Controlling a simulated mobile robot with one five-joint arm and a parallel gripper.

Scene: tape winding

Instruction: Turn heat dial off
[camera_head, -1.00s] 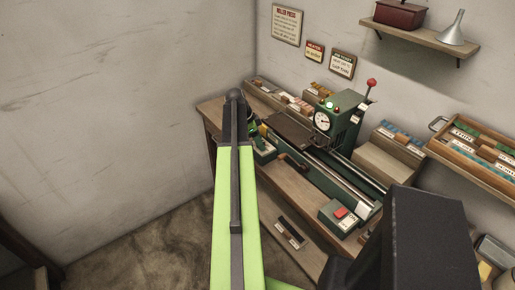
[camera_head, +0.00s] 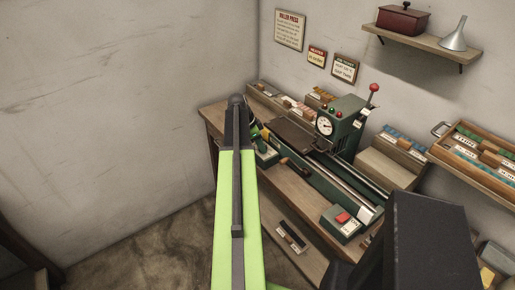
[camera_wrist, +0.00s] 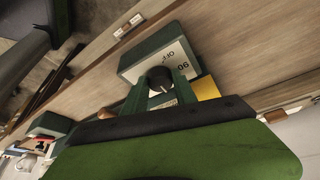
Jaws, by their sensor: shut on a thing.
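The heat dial (camera_wrist: 160,77) is a round black knob on a green box with a white lettered face (camera_wrist: 178,52), in the upper middle of the wrist view. My gripper (camera_wrist: 161,84) is shut on the knob, with one dark green finger on each side of it. The knob's pointer setting is too small to read. In the head view the green dial box (camera_head: 265,154) sits at the left end of the workbench (camera_head: 290,188), partly behind my arm. The arm hides the knob and fingertips there.
A green press (camera_head: 340,125) with a gauge, small lamps and a red-tipped lever stands behind on the bench. A box with a red button (camera_head: 342,219) is at the front right. Card trays line the wall. A yellow piece (camera_wrist: 206,88) lies beside the dial box in the wrist view.

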